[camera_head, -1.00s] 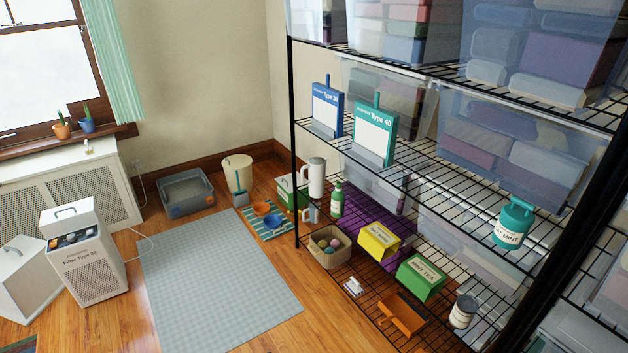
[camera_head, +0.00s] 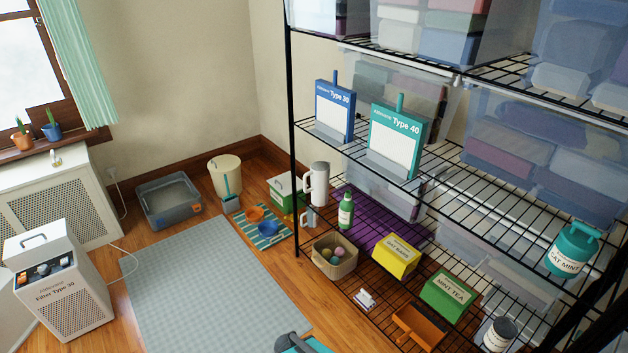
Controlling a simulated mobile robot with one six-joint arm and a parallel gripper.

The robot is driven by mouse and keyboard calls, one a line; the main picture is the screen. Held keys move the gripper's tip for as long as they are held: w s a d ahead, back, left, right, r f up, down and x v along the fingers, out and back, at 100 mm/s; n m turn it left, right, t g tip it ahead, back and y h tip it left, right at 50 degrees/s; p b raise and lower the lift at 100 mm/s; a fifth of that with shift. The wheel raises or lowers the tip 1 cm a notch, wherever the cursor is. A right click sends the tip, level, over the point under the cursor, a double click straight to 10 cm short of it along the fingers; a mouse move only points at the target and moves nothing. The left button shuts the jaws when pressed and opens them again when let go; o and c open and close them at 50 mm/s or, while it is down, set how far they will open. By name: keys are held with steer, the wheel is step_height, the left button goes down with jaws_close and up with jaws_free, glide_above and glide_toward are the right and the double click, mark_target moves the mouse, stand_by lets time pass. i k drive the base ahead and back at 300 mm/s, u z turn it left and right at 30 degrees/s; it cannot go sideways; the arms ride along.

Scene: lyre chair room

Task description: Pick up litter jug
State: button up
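A tall white jug (camera_head: 319,182) with a grey top and a side handle stands upright near the left end of the black wire rack, beside a green bottle. It is the likeliest litter jug, but I can read no label on it. A teal jug-shaped container (camera_head: 572,250) labelled "Cat Mint" stands on the rack at the right. My gripper is not in view, so its state and hold are hidden. A teal and dark shape (camera_head: 299,344) is cut off by the bottom edge; I cannot tell what it is.
The wire rack (camera_head: 296,140) fills the right side. Its lower level holds a yellow box (camera_head: 396,257), a green box (camera_head: 448,290) and a basket (camera_head: 335,257). The grey mat (camera_head: 205,280) is mostly clear. A filter unit (camera_head: 62,290) stands left; a litter tray (camera_head: 168,200) stands behind.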

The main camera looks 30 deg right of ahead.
mark_target(319, 173)
steer(key=u, duration=0.1)
steer(key=i, duration=1)
steer(key=u, duration=0.35)
